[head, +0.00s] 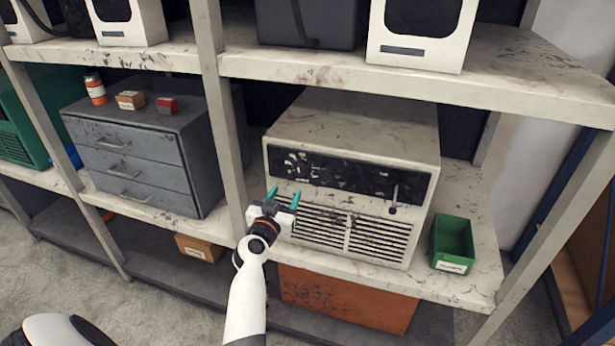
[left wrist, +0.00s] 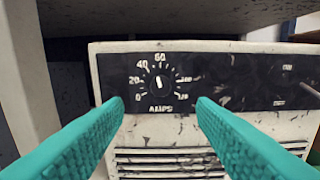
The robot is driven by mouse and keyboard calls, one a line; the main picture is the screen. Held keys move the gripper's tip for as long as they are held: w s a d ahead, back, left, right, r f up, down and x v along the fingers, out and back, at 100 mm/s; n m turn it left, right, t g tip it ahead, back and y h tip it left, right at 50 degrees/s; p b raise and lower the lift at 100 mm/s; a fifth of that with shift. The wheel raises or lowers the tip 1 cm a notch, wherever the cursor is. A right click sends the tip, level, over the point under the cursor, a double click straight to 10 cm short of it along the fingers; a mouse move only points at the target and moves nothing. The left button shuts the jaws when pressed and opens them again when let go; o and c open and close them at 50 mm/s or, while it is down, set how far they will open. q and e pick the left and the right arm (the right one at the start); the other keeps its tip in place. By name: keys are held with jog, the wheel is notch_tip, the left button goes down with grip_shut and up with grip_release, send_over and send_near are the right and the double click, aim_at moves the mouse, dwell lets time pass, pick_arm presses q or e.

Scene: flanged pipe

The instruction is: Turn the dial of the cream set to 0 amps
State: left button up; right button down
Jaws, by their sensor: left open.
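The cream set (head: 353,130) is a boxy unit on the middle shelf, with a black front panel above a louvred grille. In the left wrist view its black dial (left wrist: 160,84) sits on the left of the panel, above the word AMPS. The scale runs from 0 at lower left to 120 at lower right, and the white pointer mark is near 60. My left gripper (head: 284,195) is open and empty in front of the panel's left part. Its teal fingers (left wrist: 158,103) spread either side below the dial, apart from it. My right gripper is not in view.
A shelf post (head: 222,110) stands just left of the set, and the upper shelf (head: 330,75) overhangs it. A small lever (head: 394,198) is on the panel's right. A green bin (head: 453,243) stands right of the set, a grey drawer cabinet (head: 140,145) left of the post.

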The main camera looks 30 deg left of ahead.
aim_at(300, 172)
pick_arm(q)
jog(key=b+x, duration=0.2)
jog(key=x, duration=0.7)
jog(key=shift+w+f, duration=0.15)
jog(key=shift+w, duration=0.15)
jog(key=shift+w+a, duration=0.2)
jog(key=shift+w, duration=0.45)
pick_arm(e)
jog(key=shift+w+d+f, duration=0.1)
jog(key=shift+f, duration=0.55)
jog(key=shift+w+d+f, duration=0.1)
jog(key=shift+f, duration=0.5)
pick_arm(q)
jog(key=c, duration=0.7)
jog(key=shift+c, duration=1.4)
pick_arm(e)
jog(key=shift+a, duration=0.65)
